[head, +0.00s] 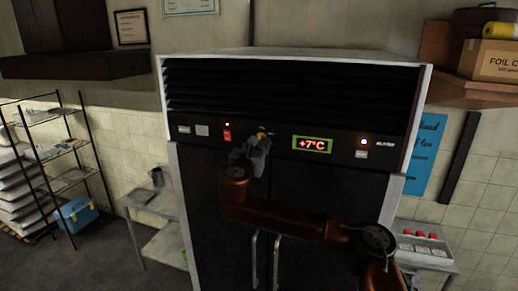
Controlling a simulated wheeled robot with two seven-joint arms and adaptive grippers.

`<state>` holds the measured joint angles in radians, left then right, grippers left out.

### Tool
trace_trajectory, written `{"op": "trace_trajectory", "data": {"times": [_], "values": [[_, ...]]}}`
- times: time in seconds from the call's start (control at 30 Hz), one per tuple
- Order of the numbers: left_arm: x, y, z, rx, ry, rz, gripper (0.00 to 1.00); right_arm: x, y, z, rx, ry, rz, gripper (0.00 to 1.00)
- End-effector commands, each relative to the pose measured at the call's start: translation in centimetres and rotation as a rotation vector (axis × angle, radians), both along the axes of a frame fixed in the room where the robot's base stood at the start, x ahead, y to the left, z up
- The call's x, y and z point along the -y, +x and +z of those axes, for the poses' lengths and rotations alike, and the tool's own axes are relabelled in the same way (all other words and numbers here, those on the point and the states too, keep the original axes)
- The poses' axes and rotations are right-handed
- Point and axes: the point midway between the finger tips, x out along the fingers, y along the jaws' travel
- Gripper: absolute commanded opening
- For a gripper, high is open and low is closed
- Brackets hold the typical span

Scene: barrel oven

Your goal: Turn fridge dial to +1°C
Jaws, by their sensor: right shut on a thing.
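The fridge (290,90) stands in the middle of the head view, with a dark louvred top and a control strip below it. Its green-framed display (312,145) reads +7°C in red. My right gripper (261,140) is at the control strip, left of the display, and is shut on the fridge dial. The fingers hide most of the dial, so its pointer cannot be read. My left gripper is not in view.
A red switch (227,136) sits just left of my gripper, and a lit lamp (362,141) is at the right of the strip. Door handles (277,262) are below. A wall shelf with a foil carton (493,60) is at right, a side table (150,205) at left.

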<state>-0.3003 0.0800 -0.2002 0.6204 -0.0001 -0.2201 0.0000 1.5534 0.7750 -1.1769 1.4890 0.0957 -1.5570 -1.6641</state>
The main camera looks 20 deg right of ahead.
Motion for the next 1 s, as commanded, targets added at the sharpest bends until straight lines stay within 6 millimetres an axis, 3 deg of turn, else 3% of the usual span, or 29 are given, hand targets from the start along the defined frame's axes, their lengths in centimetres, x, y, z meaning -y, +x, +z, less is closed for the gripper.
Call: {"op": "trace_trajectory", "data": {"times": [0.03,0.4,1.0], "values": [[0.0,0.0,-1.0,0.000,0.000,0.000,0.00,-0.1,0.0,-0.6,0.024,0.036,0.001,0.05],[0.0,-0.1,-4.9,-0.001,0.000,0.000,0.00,-0.2,0.1,-0.6,0.219,0.327,0.000,0.05],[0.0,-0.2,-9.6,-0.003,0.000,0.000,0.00,-0.4,0.2,-0.5,0.538,0.800,-0.001,0.05]]}}
